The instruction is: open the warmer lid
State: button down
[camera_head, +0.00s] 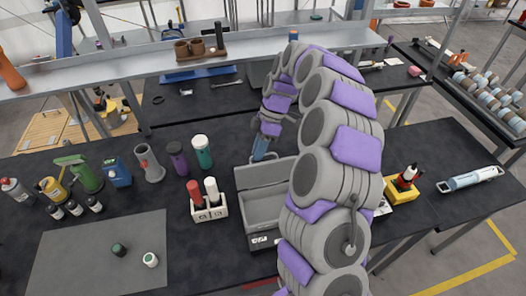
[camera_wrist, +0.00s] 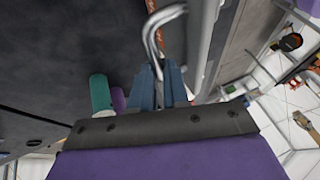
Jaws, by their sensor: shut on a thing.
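The warmer (camera_head: 262,238) is a grey box on the dark table, left of my arm. Its lid (camera_head: 262,175) stands raised at the back, and the hollow inside shows; my arm hides its right part. My gripper (camera_head: 261,154) is at the lid's top edge. In the wrist view my blue fingers (camera_wrist: 160,76) close around the end of a bent metal handle (camera_wrist: 153,32) beside the lid's pale edge (camera_wrist: 203,45). The exact contact is partly hidden between the fingers.
A white caddy (camera_head: 209,210) with red and white bottles stands close left of the warmer. Purple (camera_head: 177,158) and teal (camera_head: 202,152) tumblers stand behind it. A yellow holder (camera_head: 401,188) is to the right. A metal shelf (camera_head: 130,70) runs behind.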

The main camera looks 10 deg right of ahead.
jog(key=shift+w+a+f, duration=0.15)
jog(key=shift+w+f, duration=0.4)
jog(key=shift+f, duration=0.35)
jog(key=shift+w+r, duration=0.1)
jog(key=shift+r, duration=0.15)
jog(key=c, duration=1.2)
grip_release()
jog(key=shift+o, duration=0.2)
jog(key=shift+r, duration=0.1)
jog(key=shift+w, duration=0.1)
